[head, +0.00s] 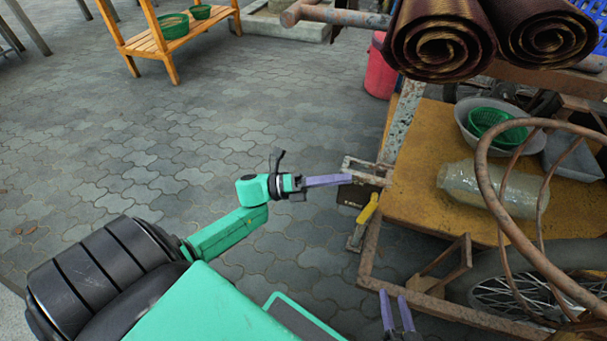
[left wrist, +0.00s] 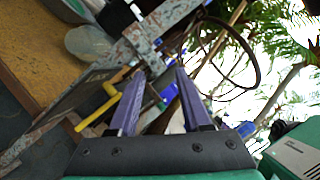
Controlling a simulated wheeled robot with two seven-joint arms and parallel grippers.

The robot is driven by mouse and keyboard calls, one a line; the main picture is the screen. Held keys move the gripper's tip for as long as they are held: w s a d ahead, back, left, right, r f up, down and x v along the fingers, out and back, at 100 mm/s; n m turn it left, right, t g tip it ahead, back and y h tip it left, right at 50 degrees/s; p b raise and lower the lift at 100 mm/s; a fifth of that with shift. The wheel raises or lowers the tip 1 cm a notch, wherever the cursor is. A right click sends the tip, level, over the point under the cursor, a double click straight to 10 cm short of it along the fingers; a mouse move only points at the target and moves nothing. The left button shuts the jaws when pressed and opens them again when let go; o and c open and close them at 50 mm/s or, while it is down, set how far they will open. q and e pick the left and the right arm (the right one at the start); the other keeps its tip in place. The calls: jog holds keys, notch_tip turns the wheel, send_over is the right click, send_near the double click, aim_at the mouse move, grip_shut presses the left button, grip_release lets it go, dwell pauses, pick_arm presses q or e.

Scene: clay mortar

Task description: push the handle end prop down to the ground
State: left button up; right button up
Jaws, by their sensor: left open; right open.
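A rusty metal cart (head: 430,200) stands at the right in the head view. The yellow bar also shows in the left wrist view (left wrist: 98,113), left of the fingers. My left gripper (head: 350,180) is open and empty, its purple fingertips near the rusty bracket (head: 365,168) above the yellow bar; contact cannot be told. My right gripper (head: 393,296) is open at the bottom, below the cart frame.
The cart carries rolled brown mats (head: 440,45), bowls with a green basket (head: 495,125) and a clear bundle (head: 485,188). A spoked wheel (head: 520,290) and curved rusty hoops (head: 505,215) stand right. A red bin (head: 380,75) is behind.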

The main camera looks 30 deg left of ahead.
pick_arm(q)
jog(key=v, duration=0.8)
jog(key=shift+s+a+p, duration=0.15)
jog(key=shift+a+p, duration=0.2)
